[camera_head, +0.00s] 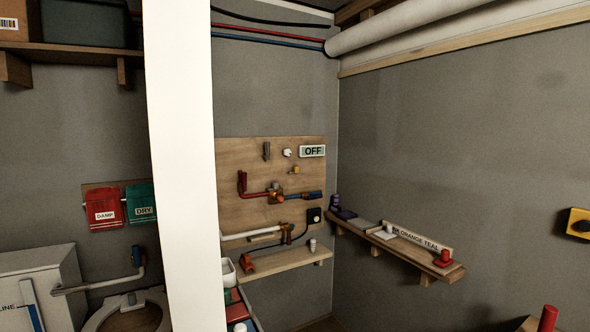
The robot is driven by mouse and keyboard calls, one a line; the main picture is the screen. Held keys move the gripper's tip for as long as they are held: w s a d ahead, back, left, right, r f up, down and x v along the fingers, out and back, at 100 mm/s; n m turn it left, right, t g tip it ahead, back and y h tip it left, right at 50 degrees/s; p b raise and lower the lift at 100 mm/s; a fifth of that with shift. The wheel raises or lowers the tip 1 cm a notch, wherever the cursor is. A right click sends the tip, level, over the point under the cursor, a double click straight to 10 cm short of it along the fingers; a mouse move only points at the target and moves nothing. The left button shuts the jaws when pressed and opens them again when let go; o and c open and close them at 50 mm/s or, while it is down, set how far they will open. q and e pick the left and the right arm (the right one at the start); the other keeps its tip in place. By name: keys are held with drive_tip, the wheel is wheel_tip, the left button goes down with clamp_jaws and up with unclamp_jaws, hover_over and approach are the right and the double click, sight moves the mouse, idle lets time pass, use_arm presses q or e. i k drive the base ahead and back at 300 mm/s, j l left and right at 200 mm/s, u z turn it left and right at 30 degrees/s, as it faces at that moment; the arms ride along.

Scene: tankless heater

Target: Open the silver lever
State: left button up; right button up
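A wooden board (232,160) is mounted on the back wall, with pipes and fittings on it. A small grey upright piece (266,151) near its top looks like a lever, but it is too small to tell whether it is the silver lever. A sign reading OFF (312,151) is at the board's upper right. Neither of my grippers is in view.
A white vertical panel (180,160) stands left of the board. A small wooden shelf (285,261) is under the board. A side shelf (400,255) on the right wall holds several coloured pieces.

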sight(267, 145)
drive_tip(key=i+l+u, duration=0.3)
drive_tip(key=l, duration=0.25)
drive_tip(key=i+l+u, duration=0.2)
drive_tip(key=i+l+z, duration=0.25)
drive_tip(key=i, duration=0.2)
drive_tip(key=i+l+z, duration=0.2)
drive_tip(key=i, duration=0.3)
drive_tip(key=l, duration=0.1)
